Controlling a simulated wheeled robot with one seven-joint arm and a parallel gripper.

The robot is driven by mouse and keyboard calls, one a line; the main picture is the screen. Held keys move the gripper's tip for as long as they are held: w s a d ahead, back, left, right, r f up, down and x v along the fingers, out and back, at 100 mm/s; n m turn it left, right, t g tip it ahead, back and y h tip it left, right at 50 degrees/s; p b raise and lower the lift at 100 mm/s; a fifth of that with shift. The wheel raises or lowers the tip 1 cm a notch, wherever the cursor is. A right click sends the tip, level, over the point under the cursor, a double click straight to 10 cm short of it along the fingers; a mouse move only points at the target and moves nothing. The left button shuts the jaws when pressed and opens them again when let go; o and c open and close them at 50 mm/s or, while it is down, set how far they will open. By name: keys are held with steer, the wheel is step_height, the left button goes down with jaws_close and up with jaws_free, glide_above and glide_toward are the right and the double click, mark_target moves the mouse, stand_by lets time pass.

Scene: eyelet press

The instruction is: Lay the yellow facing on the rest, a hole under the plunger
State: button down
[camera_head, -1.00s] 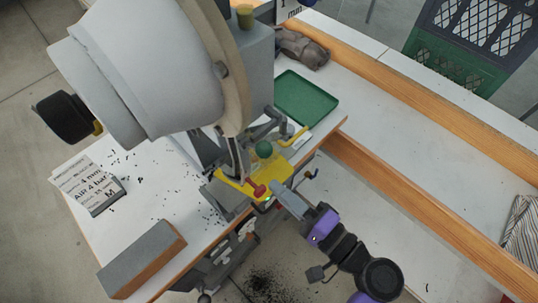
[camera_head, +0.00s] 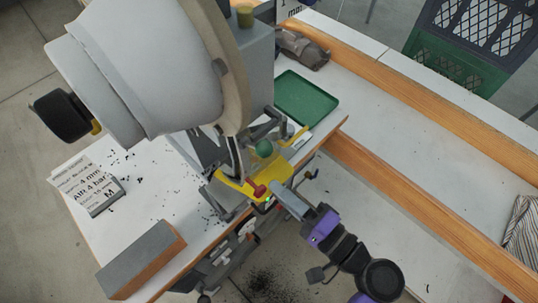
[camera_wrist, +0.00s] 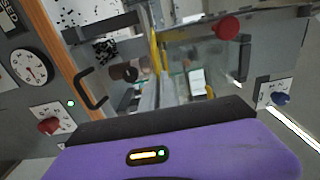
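The yellow facing (camera_head: 283,172) shows as a flat yellow piece at the front of the press, partly hidden by the press head, a green ball and a red knob. In the wrist view it shows nearly edge-on as a narrow yellow strip (camera_wrist: 154,52) running ahead from between the fingers. My gripper (camera_head: 277,190) is at its near right edge, with its grey fingers close together and apparently shut on it. It also shows in the wrist view (camera_wrist: 157,90). The press (camera_head: 240,60) hides the rest and the plunger tip from the head view; whether a hole lines up cannot be told.
In the wrist view, a red knob (camera_wrist: 228,27) and a black handle (camera_wrist: 90,92) stand near the fingers.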

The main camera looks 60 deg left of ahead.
stand_by(0.3)
steer(key=c, duration=1.6)
jaws_free()
steer(key=shift+v, duration=3.5)
